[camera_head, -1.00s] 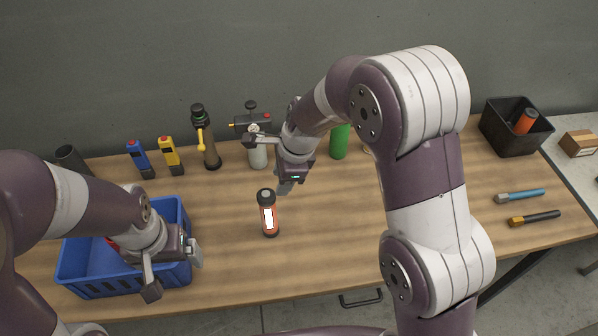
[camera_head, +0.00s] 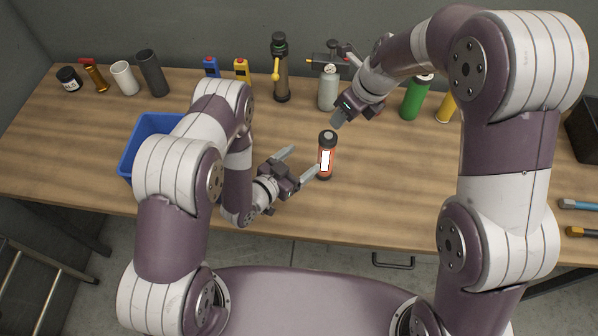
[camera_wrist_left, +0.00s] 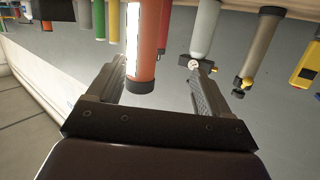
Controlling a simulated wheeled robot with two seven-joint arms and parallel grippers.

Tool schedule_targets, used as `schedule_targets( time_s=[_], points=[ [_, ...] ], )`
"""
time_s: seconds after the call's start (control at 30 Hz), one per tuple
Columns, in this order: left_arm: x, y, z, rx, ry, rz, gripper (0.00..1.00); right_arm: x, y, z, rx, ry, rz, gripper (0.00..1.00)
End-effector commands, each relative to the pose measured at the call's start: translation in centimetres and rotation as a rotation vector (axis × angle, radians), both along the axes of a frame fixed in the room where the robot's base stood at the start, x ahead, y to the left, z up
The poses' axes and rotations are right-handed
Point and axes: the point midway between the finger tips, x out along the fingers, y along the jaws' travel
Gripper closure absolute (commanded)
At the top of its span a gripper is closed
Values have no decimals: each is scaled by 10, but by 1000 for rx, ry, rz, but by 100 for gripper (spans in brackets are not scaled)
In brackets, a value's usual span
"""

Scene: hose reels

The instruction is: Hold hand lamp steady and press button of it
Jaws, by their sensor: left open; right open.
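The hand lamp (camera_head: 326,160) looks to be the orange-red cylinder with dark ends and a bright white panel, upright on the table. It shows upside down in the left wrist view (camera_wrist_left: 148,45). My left gripper (camera_head: 302,162) is open and empty just left of the lamp, one finger close to its lower part. In the left wrist view its fingers (camera_wrist_left: 155,82) lie either side of the lamp's line; contact cannot be told. My right gripper (camera_head: 343,90) is open above and behind the lamp, in front of the grey bottle. The lamp's button cannot be made out clearly.
A grey bottle (camera_head: 328,92), a dark flashlight-like cylinder (camera_head: 281,75) and a green cylinder (camera_head: 414,100) stand behind. A blue crate (camera_head: 142,140) is left, partly hidden by my left arm. The table front (camera_head: 380,215) right of the lamp is clear.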

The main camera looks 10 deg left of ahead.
Motion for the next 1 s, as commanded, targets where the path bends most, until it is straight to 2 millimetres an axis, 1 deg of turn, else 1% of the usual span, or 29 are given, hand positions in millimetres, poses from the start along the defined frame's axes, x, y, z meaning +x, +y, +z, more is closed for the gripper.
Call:
schedule_targets(
  time_s=[0.03, 0.1, 0.2, 0.27, 0.37, 0.6, 0.7, 0.83, 1.0],
  points=[
    [-11, -3, -4, -44, -33, -7, 20, 0, 0, 0, 0, 0, 0, 57],
    [-23, -4, -4, -100, -85, -11, 20, 0, 0, 0, 0, 0, 0, 57],
    [-33, -5, -2, -148, -128, -12, 20, 0, 0, 0, 0, 0, 0, 57],
    [-32, -7, -1, -161, -141, -13, 20, 0, 0, 0, 0, 0, 0, 57],
    [-21, -15, -1, -165, -148, -14, 20, 0, 0, 0, 0, 0, 0, 57],
    [27, -49, 0, -165, -148, -13, 20, 0, 0, 0, 0, 0, 0, 57],
    [45, -61, 0, -164, -147, -12, 20, 0, 0, 0, 0, 0, 1, 57],
    [61, -71, -1, -164, -145, -11, 20, 0, 0, 0, 0, 0, 1, 57],
    [69, -76, -1, -164, -143, -9, 20, 0, 0, 0, 0, 0, 1, 57]
  ],
)
